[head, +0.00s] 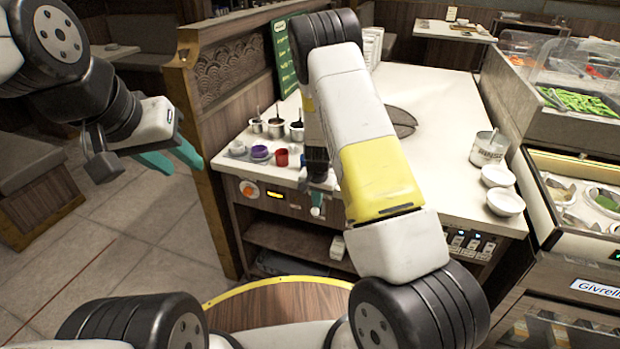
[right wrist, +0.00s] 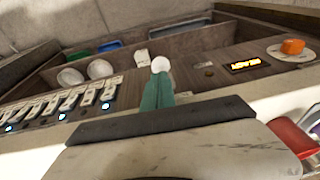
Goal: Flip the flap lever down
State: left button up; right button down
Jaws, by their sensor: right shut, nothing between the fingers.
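My right gripper (head: 316,197) is at the front edge of the white counter; its green fingers are shut and empty, and also show in the right wrist view (right wrist: 160,76). A white round knob (right wrist: 160,64), which looks like the end of the flap lever, is right at the fingertips on the dark front panel; it also shows below the fingers in the head view (head: 316,212). I cannot tell whether they touch. The lever's shaft and the flap are not clearly visible. My left gripper (head: 184,168) is open and empty over the floor, left of the counter.
The panel carries an orange knob (head: 249,189), a lit display (head: 275,194) and a row of white switches (right wrist: 75,104). Sauce cups, including a red one (head: 282,157), stand on the counter left of my right gripper. White bowls (head: 505,202) stand at right. An open shelf lies below the panel.

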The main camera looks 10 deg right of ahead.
aim_at(315, 213)
jog(key=shift+w+f, duration=0.15)
jog(key=shift+f, duration=0.3)
jog(key=shift+s+a+f, duration=0.15)
jog(key=shift+s+f, duration=0.2)
jog(key=shift+s, duration=0.05)
dwell(0.3)
jog(key=shift+f, duration=0.1)
jog(key=shift+s+a+f, duration=0.15)
jog(key=shift+s, duration=0.1)
jog(key=t, duration=0.1)
jog(key=f+t+h, duration=0.1)
jog(key=shift+s+a+t+h, duration=0.15)
jog(key=shift+s+t+h, duration=0.15)
jog(key=shift+s, duration=0.1)
jog(key=shift+f, duration=0.15)
jog(key=shift+s+a+f, duration=0.1)
jog(key=shift+s+f, duration=0.05)
jog(key=shift+f, duration=0.6)
jog(key=shift+s+a+f, duration=0.1)
jog(key=shift+s+f, duration=0.1)
jog(key=shift+f, duration=0.55)
jog(key=shift+s+a+f, duration=0.1)
jog(key=shift+s+f, duration=0.05)
jog(key=shift+f, duration=0.6)
jog(key=shift+s+f, duration=0.1)
jog(key=shift+f, duration=0.05)
